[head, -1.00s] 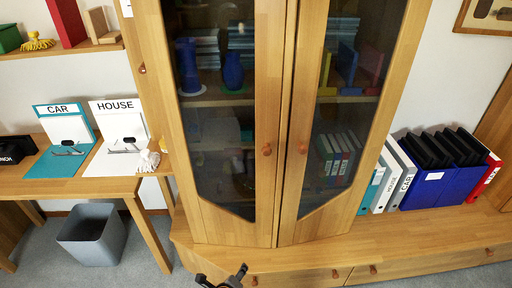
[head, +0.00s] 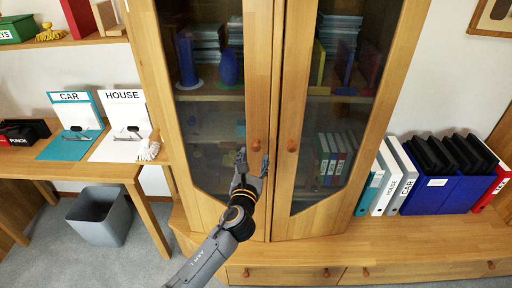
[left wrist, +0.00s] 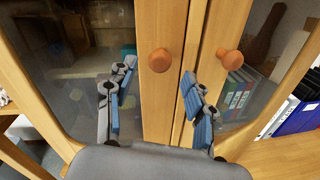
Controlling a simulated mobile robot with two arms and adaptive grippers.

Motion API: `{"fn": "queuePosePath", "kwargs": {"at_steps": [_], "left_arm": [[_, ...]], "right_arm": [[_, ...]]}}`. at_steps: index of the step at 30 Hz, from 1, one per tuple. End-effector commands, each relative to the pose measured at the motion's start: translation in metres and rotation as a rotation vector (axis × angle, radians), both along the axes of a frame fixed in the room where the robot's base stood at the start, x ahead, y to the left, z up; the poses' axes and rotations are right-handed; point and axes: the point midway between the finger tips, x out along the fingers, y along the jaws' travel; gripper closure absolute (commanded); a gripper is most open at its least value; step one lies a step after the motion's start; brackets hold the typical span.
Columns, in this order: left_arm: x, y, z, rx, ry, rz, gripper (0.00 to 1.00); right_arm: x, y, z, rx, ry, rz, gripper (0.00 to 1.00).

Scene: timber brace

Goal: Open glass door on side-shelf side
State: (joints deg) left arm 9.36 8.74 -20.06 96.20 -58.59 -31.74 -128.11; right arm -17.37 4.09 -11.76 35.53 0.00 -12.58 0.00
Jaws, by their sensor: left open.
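The tall wooden cabinet has two closed glass doors, a left door (head: 209,140) and a right door (head: 319,150). Each has a round wooden knob near the middle seam: the left knob (head: 256,145) and the right knob (head: 292,146). My left gripper (head: 252,162) is open and empty, just below the left knob in the head view. In the left wrist view, the left knob (left wrist: 160,61) appears between and above the open fingers (left wrist: 157,80); I cannot tell whether they touch it. The right knob (left wrist: 230,59) is right of the fingers. My right gripper is not in view.
Binders (head: 386,178) stand on the low cabinet at right. A desk (head: 75,165) at left holds the CAR and HOUSE sheets, with a grey bin (head: 101,216) below. A wall shelf (head: 75,42) is at upper left. Floor in front of the bin is clear.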

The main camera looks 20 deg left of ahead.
Motion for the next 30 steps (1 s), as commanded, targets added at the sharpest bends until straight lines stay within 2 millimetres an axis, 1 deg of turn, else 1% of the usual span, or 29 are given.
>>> {"fn": "queuePosePath", "kwargs": {"at_steps": [1,3,6,9,13,20,21,22,28,29,30], "left_arm": [[0.011,0.002,0.001,-0.001,-0.002,0.002,0.46],[0.023,0.003,0.0,-0.001,0.0,0.001,0.46],[0.037,0.006,0.0,-0.002,-0.001,0.002,0.46],[0.046,0.007,-0.001,-0.002,0.0,0.0,0.46],[0.052,0.008,0.0,-0.002,0.0,0.0,0.46],[0.052,0.008,-0.001,-0.002,0.001,0.0,0.46],[0.052,0.008,-0.001,-0.002,0.001,0.0,0.48],[0.052,0.008,-0.001,-0.002,0.001,0.0,0.55],[0.052,0.008,-0.001,-0.002,0.001,0.0,0.95],[0.052,0.008,-0.001,-0.002,0.001,0.0,1.0],[0.052,0.008,-0.001,-0.002,0.001,0.0,1.0]], "right_arm": [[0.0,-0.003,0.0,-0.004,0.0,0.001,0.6],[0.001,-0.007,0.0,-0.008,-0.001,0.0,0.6],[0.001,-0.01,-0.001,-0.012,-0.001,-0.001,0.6],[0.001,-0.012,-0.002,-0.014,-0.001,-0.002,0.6],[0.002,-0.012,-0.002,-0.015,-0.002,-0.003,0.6],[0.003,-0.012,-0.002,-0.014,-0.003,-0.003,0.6],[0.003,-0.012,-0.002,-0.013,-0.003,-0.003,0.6],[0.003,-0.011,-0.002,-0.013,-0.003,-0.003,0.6],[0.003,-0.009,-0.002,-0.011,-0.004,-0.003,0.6],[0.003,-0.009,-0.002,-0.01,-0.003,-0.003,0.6],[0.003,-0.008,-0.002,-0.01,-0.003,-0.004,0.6]]}}
